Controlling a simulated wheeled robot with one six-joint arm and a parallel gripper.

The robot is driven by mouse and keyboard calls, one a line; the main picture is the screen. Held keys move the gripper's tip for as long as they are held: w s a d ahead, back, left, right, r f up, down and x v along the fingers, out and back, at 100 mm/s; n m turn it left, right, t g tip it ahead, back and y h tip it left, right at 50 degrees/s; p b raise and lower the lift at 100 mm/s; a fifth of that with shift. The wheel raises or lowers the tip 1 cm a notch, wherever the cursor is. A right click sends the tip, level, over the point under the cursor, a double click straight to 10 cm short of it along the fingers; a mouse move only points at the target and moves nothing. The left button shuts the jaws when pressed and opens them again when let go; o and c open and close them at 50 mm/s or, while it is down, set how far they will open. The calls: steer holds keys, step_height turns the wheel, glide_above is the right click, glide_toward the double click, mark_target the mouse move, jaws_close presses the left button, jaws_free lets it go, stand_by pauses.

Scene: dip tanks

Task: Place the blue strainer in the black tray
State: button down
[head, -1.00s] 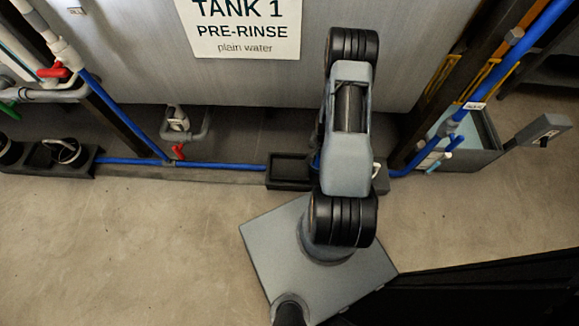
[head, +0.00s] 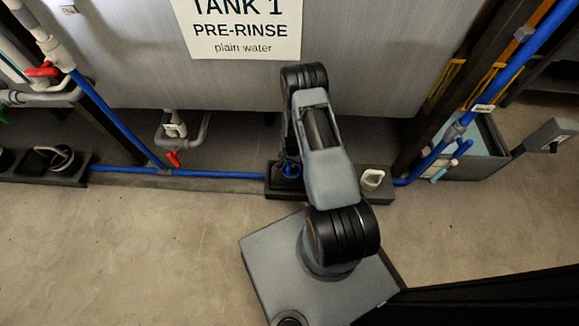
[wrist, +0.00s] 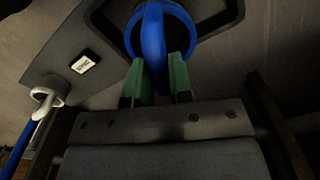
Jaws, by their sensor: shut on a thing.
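The blue strainer (wrist: 186,20) shows in the wrist view as a thick blue ring with an upright blue handle. My gripper (wrist: 158,72) is shut on this handle, with one green finger on each side. In the head view, the blue strainer (head: 291,169) appears over or inside the black tray (head: 272,190), left of my arm. My arm hides part of both there, and the fingers are hidden too. In the wrist view the dark tray recess lies around the ring. I cannot tell whether the strainer touches the tray floor.
A white-rimmed item (head: 372,179) sits on the dark block just right of my arm. A blue pipe (head: 220,173) runs along the floor ledge to the left. The grey tank (head: 380,60) rises behind. Another black holder (head: 70,178) stands far left. The floor at left is clear.

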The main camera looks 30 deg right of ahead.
steer(key=shift+w+a+f+b, duration=0.15)
steer(key=shift+f+b, duration=0.35)
steer(key=shift+f, duration=0.45)
steer(key=shift+w+a+f+b, duration=0.1)
steer(key=shift+f+b, duration=0.4)
steer(key=shift+f, duration=0.55)
steer(key=c, duration=1)
jaws_free()
steer(key=shift+c, duration=0.2)
